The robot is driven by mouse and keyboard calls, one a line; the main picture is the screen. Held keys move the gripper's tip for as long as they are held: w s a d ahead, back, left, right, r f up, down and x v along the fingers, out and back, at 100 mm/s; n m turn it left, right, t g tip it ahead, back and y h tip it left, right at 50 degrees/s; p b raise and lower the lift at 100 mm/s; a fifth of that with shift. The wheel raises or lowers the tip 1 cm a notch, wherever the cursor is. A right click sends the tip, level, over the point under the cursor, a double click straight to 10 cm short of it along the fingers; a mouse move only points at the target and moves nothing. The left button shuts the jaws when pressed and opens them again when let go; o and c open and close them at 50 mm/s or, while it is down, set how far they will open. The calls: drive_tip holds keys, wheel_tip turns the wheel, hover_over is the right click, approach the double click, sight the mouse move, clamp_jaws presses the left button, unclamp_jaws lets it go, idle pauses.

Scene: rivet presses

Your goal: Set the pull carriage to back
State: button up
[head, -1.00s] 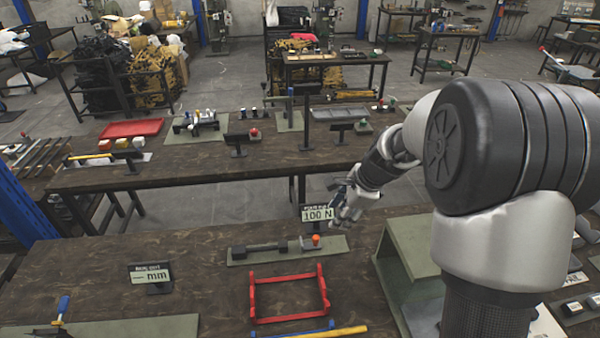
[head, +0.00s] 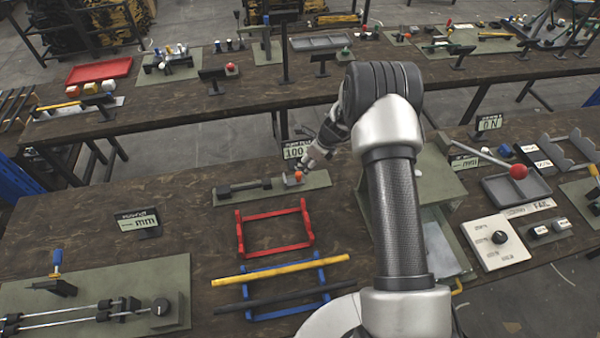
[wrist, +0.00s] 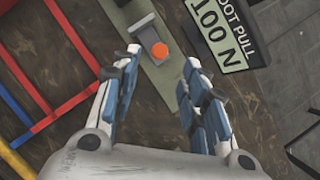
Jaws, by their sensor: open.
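The pull carriage fixture (head: 250,187) is a dark bar assembly with grey blocks on a green base plate, with an orange knob (head: 298,176) at its right end. The wrist view shows the orange knob (wrist: 160,50) on a grey block. My gripper (head: 307,163) is just above and to the right of that end in the head view. In the wrist view, my gripper (wrist: 160,63) is open, with the knob ahead between its blue-padded fingertips. I cannot tell whether any finger touches it.
A 100 N pull display (head: 297,150) stands close behind the knob. A red frame (head: 275,215) and a blue rack with bars (head: 285,290) lie in front. A green stand (head: 440,185) is to the right.

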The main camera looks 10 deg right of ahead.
sight(299, 173)
drive_tip(key=x, duration=0.8)
drive_tip(key=shift+b, duration=0.35)
clamp_jaws()
